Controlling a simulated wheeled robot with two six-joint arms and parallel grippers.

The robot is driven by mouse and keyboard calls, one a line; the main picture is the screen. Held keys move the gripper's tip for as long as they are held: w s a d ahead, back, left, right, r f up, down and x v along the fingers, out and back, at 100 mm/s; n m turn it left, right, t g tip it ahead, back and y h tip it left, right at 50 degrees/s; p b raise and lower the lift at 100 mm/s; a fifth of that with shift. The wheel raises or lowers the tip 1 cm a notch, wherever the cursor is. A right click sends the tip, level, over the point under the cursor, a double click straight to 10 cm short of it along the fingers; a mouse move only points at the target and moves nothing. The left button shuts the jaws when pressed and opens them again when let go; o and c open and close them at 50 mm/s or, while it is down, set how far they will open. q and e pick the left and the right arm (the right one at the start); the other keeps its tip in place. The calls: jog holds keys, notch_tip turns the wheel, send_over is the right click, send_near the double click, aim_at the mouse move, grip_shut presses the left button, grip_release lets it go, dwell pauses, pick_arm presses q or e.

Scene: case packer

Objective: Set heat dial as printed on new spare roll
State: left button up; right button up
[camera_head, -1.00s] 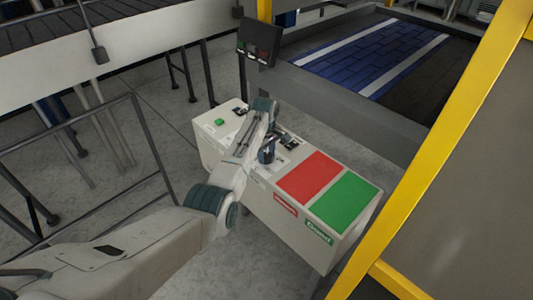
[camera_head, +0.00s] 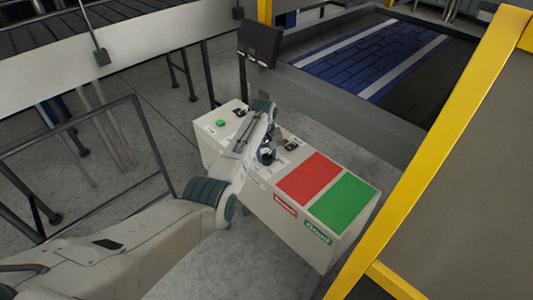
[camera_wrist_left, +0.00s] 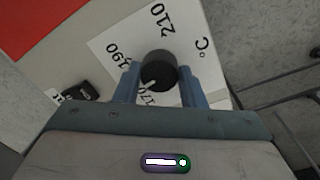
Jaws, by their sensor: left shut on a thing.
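The heat dial (camera_wrist_left: 160,68) is a black round knob on a white scale plate (camera_wrist_left: 105,38) printed 170, 190, 210 and °C. Its white pointer is toward the lower left in the left wrist view, between 190 and 170 and nearer 170. My left gripper (camera_wrist_left: 160,84) has its two blue fingers on either side of the dial, shut on it. In the head view the left gripper (camera_head: 267,153) is over the middle of the control box (camera_head: 262,200), and the arm mostly hides the dial. No spare roll shows. My right gripper is out of view.
A red panel (camera_head: 311,178) and a green panel (camera_head: 343,201) lie on the box top. A green button (camera_head: 220,123) is at its left end. A yellow frame (camera_head: 440,140) stands at right, a dark railing (camera_head: 150,140) at left, and a blue belt conveyor (camera_head: 370,60) behind.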

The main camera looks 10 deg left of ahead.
aim_at(265, 155)
pick_arm(q)
jog(key=m, duration=0.4)
jog(key=shift+w+r+m+p, duration=0.15)
jog(key=shift+m+p, duration=0.15)
jog(key=shift+m, duration=2.5)
jog(key=o, duration=1)
jog(key=shift+a+r+b, duration=0.15)
jog(key=shift+r+b, duration=0.55)
jog(key=shift+r, duration=2)
jog(key=shift+a+r+b, duration=0.15)
jog(key=shift+r+b, duration=0.5)
jog(key=shift+r, duration=2.05)
